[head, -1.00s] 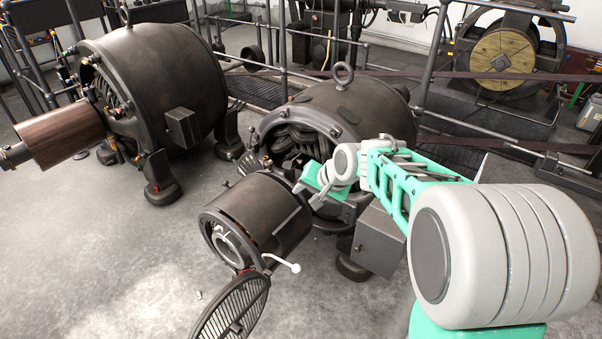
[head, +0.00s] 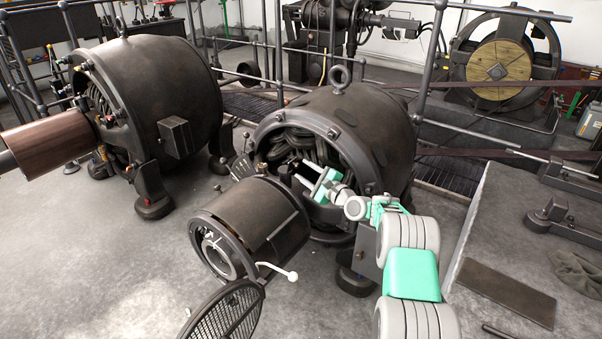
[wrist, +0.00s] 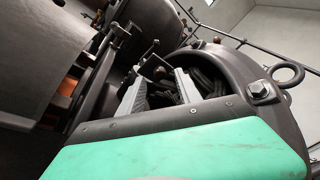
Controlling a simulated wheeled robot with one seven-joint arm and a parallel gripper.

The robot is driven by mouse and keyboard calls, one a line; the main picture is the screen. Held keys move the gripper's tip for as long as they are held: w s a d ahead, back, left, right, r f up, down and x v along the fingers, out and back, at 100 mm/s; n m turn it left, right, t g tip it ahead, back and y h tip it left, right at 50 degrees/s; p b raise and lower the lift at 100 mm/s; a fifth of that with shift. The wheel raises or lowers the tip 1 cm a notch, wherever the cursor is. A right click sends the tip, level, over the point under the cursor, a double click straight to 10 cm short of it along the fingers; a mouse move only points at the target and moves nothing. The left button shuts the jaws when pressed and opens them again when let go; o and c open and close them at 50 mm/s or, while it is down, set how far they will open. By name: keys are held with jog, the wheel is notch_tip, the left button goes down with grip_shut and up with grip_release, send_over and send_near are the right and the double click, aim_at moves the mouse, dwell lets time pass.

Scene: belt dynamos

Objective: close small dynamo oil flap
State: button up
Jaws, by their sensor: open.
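The small dynamo (head: 372,125) stands in the middle of the head view, with its open end showing dark coils and a drum (head: 255,220) projecting forward. In the wrist view its rim (wrist: 232,62) and coils show beyond the fingers. My gripper (head: 305,174) is at this open end, above the drum's inner end. In the wrist view my gripper (wrist: 160,78) has its two fingers apart, with a small dark T-shaped fitting (wrist: 153,62) showing between or beyond them. I cannot tell whether they touch it. I cannot clearly make out the oil flap or its position.
A round mesh cover (head: 228,312) hangs open at the drum's front, beside a white-knobbed lever (head: 280,271). A larger dynamo (head: 155,95) stands at left. The floor at front left is clear.

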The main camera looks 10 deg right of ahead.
jog(key=shift+x, duration=1.35)
jog(key=shift+c, duration=0.5)
grip_shut()
